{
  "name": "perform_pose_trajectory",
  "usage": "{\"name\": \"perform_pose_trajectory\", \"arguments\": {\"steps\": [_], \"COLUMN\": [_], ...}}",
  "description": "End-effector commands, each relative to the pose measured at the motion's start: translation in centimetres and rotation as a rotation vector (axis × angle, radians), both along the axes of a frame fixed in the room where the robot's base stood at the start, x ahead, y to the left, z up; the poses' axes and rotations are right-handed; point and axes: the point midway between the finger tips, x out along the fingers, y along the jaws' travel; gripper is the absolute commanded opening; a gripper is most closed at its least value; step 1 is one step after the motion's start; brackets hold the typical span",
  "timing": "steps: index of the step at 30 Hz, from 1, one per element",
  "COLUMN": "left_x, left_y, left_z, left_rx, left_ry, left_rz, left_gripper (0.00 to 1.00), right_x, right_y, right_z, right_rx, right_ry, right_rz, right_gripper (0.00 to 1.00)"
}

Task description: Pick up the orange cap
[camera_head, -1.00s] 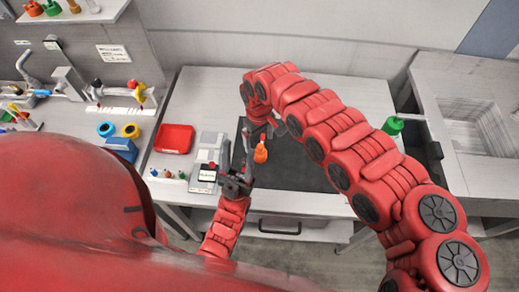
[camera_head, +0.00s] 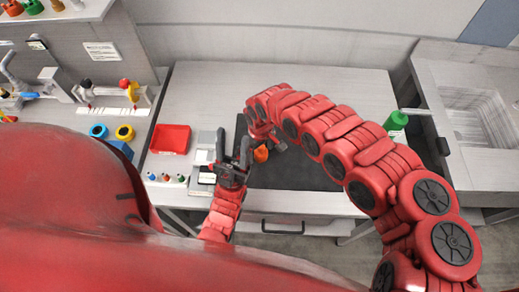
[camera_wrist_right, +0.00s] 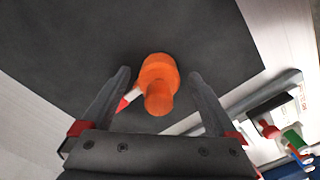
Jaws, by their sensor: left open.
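The orange cap (camera_head: 261,154) is on the dark mat (camera_head: 300,172), partly hidden by my right arm's end in the head view. In the right wrist view the orange cap (camera_wrist_right: 158,80) has a wide round part and a narrower neck. My right gripper (camera_head: 273,143) is at the cap. In its wrist view, the two fingers (camera_wrist_right: 159,74) stand open on either side of the cap, with gaps on both sides. My left gripper (camera_head: 232,146) is open and empty, pointing up the picture, left of the cap near the mat's left edge.
A red tray (camera_head: 170,139) and blue and yellow rings (camera_head: 125,132) are left of the mat. Several small coloured items (camera_head: 165,178) lie near the front edge. A green bottle (camera_head: 395,121) and a sink (camera_head: 478,115) are at right. The back of the table is clear.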

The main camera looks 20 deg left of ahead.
Motion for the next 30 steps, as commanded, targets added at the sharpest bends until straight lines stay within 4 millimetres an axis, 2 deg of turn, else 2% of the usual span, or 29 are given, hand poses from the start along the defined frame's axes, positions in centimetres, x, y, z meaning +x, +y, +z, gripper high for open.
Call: {"name": "perform_pose_trajectory", "arguments": {"steps": [1,2,15,25,30], "left_x": [0.0,0.0,0.01,0.0,0.01], "left_y": [-0.01,-0.01,0.0,-0.01,0.0], "left_z": [0.01,0.0,0.0,0.02,0.06], "left_rx": [0.0,0.0,0.0,0.0,0.0], "left_ry": [0.0,0.0,0.0,0.0,0.0], "left_rz": [0.0,0.0,0.0,0.0,0.0], "left_gripper": [0.5,0.5,0.5,0.5,0.5], "right_x": [0.01,0.01,0.03,0.08,0.4], "right_y": [-0.01,0.0,0.05,0.09,0.52], "right_z": [0.01,0.02,0.03,0.15,0.92], "right_rx": [0.0,0.0,0.001,0.002,0.005], "right_ry": [0.0,0.0,-0.001,-0.001,-0.003], "right_rz": [0.0,0.0,0.0,0.0,0.0], "right_gripper": [0.84,0.79,0.0,0.0,0.0]}}
